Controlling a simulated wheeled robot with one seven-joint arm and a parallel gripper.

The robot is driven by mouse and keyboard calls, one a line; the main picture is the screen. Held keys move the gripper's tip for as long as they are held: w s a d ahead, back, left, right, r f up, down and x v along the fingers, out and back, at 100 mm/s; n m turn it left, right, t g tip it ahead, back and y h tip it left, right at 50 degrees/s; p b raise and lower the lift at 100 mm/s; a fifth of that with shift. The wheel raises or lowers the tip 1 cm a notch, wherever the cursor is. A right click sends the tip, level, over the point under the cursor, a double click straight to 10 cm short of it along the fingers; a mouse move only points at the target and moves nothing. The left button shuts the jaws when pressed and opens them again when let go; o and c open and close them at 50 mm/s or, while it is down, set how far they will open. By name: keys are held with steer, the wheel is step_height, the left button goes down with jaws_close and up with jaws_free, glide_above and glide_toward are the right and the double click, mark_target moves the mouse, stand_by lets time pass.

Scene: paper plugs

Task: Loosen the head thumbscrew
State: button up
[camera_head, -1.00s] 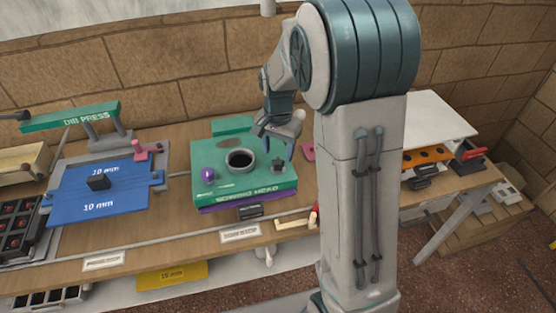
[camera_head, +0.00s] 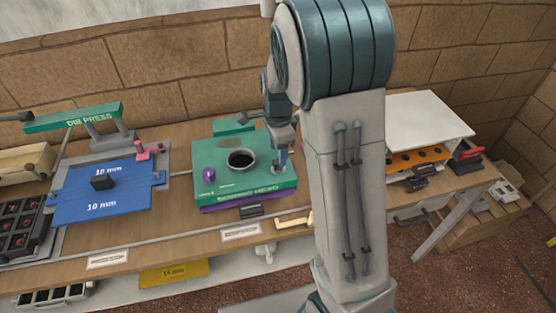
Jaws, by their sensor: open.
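The green screed head (camera_head: 220,188) is a flat block on the bench with a dark round opening (camera_head: 241,160) in its top. A purple knob (camera_head: 208,174) stands at its left side. My gripper (camera_head: 281,164) points down over the right part of the head's top and is open. The dark star-shaped thumbscrew on that right part is now hidden behind or between my fingers. I cannot tell whether the fingers touch it.
A white board (camera_head: 430,115) stands above an orange strip (camera_head: 418,158) at right. A stone wall runs behind the bench.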

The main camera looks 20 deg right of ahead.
steer(key=shift+f, duration=0.1)
steer(key=shift+f+b, duration=1.4)
steer(key=shift+f, duration=0.5)
steer(key=c, duration=0.9)
steer(key=shift+c, duration=0.2)
